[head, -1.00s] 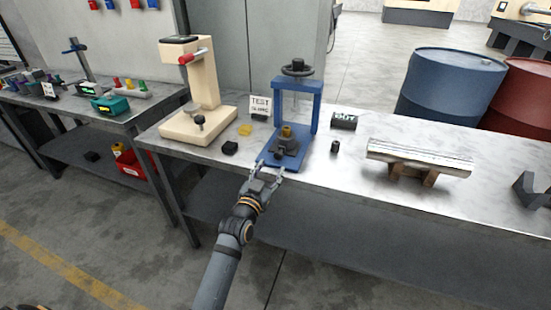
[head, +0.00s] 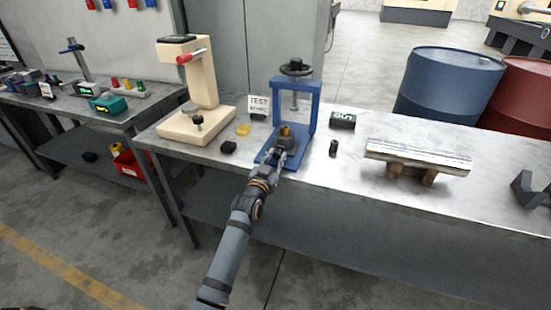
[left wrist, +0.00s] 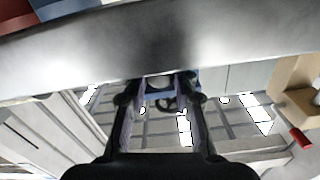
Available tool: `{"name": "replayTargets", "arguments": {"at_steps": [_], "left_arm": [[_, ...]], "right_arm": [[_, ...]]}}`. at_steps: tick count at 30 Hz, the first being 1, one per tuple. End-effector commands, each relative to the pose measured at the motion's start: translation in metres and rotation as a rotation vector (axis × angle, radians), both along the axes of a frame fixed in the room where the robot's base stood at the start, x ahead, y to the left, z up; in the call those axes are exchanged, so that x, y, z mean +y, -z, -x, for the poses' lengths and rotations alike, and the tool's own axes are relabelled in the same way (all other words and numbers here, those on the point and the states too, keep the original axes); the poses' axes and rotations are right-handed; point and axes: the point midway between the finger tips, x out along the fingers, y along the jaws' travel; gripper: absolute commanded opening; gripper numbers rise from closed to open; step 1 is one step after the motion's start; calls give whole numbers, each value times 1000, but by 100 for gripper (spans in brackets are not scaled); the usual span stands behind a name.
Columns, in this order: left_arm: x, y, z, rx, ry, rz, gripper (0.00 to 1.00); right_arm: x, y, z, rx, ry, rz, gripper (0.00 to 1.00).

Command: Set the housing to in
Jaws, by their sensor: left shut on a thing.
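The blue screw press (head: 318,105) stands on the metal bench, its black handwheel (head: 296,68) on top. The housing (head: 291,143) is a dark grey block low in the press, with a brass-coloured round part (head: 285,131) on top. It sits toward the front of the press base, below the screw. My left gripper (head: 277,154) is at the front of the housing and is shut on it; the fingers hide the exact contact. In the left wrist view the two fingers (left wrist: 158,86) flank a small part against the blue frame. My right gripper is not in view.
A cream press (head: 205,90) with a red handle stands left. A "TEST" sign (head: 258,105), yellow block (head: 243,129), black block (head: 228,147), "OUT"-like black label block (head: 342,121) and small dark cylinder (head: 333,148) surround the blue press. A metal bar (head: 418,157) lies right.

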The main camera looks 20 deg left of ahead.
Motion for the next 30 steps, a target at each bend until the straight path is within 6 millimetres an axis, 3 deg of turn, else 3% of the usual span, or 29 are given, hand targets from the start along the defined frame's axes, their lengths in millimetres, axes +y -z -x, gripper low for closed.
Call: {"name": "replayTargets", "arguments": {"at_steps": [10,18,27,28,30], "left_arm": [[0,0,-1,0,0,0,0],[-1,1,-36,-1,0,0,0],[-1,0,-39,1,0,1,0],[-1,0,-39,1,0,1,28],[-1,0,-39,1,0,1,38]], "right_arm": [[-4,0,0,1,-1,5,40],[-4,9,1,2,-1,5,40],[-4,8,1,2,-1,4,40],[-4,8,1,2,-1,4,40],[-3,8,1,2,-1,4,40]]}}
